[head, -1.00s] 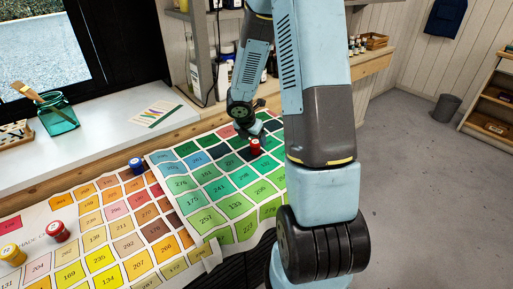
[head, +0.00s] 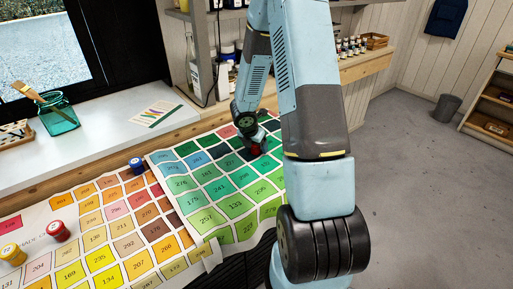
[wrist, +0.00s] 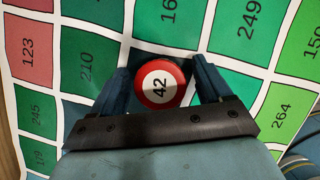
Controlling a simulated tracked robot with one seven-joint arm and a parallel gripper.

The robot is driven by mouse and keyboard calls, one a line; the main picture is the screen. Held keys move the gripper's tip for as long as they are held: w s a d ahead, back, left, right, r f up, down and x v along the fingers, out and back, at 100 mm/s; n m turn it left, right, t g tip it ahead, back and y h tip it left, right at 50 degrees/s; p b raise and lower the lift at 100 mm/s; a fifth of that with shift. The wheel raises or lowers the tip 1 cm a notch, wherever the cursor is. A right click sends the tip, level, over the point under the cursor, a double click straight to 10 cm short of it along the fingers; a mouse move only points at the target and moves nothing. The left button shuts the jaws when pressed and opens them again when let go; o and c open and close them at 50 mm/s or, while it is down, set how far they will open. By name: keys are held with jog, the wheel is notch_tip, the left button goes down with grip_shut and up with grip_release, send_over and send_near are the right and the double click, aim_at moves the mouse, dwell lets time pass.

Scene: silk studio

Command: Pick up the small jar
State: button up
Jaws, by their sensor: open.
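A small jar with a red lid rim and a white label reading 42 stands on the colour chart. In the wrist view the jar (wrist: 160,84) sits between the two dark fingers of my gripper (wrist: 161,88), near the tips, with a narrow gap showing beside the fingers. My gripper is open around it. In the head view the red jar (head: 256,150) is partly hidden by my gripper (head: 255,143), which is lowered over it. The colour chart (head: 213,224) lies under the jar.
A blue jar (head: 136,165), a red jar (head: 59,231) and a yellow jar (head: 13,254) stand on the chart to the left. A glass jar with brushes (head: 58,118) stands on the white sill (head: 105,147). Shelves with bottles (head: 228,75) are behind my arm.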

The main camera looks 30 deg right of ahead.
jog(key=c, duration=1.1)
jog(key=shift+r, duration=0.1)
